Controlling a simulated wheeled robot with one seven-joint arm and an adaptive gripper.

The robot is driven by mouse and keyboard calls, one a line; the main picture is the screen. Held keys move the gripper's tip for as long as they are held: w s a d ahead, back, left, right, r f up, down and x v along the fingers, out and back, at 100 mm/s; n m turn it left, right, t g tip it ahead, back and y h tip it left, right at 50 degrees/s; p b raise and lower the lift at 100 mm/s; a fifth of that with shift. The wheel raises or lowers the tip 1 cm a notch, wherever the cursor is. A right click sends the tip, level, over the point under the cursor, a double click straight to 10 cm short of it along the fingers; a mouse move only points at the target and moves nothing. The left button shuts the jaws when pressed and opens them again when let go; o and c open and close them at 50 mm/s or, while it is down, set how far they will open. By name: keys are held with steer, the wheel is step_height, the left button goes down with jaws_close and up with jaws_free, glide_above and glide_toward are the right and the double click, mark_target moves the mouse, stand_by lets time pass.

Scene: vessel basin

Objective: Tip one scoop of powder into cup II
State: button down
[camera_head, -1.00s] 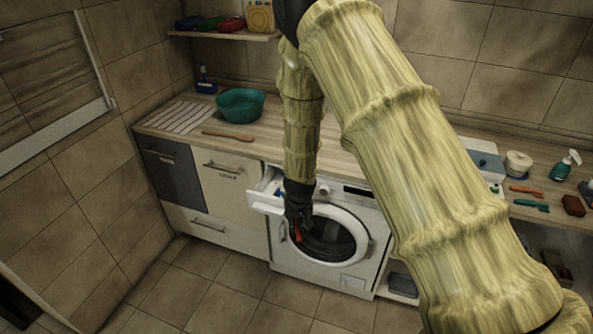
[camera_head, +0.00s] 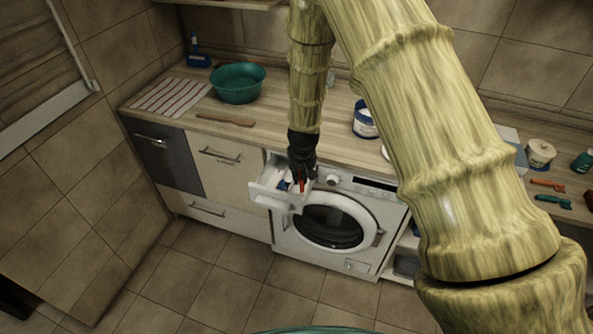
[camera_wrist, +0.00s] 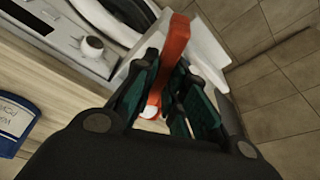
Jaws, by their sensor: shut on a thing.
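My gripper (camera_head: 301,178) is over the right part of the open drawer (camera_head: 272,203) at the washing machine's upper left. It is shut on a red-orange scoop (camera_wrist: 175,45), whose strip-like handle passes between the fingers in the wrist view (camera_wrist: 169,72). I cannot make out the scoop's bowl or any powder in it. The white drawer also shows beyond the fingers in the wrist view (camera_wrist: 205,50). A small blue part (camera_head: 283,185) shows inside the drawer, left of the gripper. Cup II cannot be told apart; the gripper covers part of the drawer.
The washing machine (camera_head: 358,262) has its round door shut below the drawer. The floor in front is clear.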

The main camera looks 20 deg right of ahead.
steer(key=b+x, duration=0.1)
steer(key=x, duration=0.2)
steer(key=shift+s+d+f, duration=0.1)
steer(key=shift+d+f, duration=0.05)
steer(key=shift+f, duration=0.05)
steer(key=shift+f+b, duration=0.2)
steer(key=shift+b, duration=0.15)
steer(key=shift+s+d+f, duration=0.1)
steer(key=shift+s+f, duration=0.1)
steer(key=shift+s, duration=0.25)
steer(key=shift+f+b, duration=0.2)
steer(key=shift+b, duration=0.2)
steer(key=shift+w+f, duration=0.25)
steer(key=shift+f, duration=0.45)
steer(key=shift+f+b, duration=0.1)
steer(key=shift+b, duration=0.4)
steer(key=shift+s+d+y+b, duration=0.15)
steer(key=shift+y+b, duration=0.25)
steer(key=shift+b, duration=0.15)
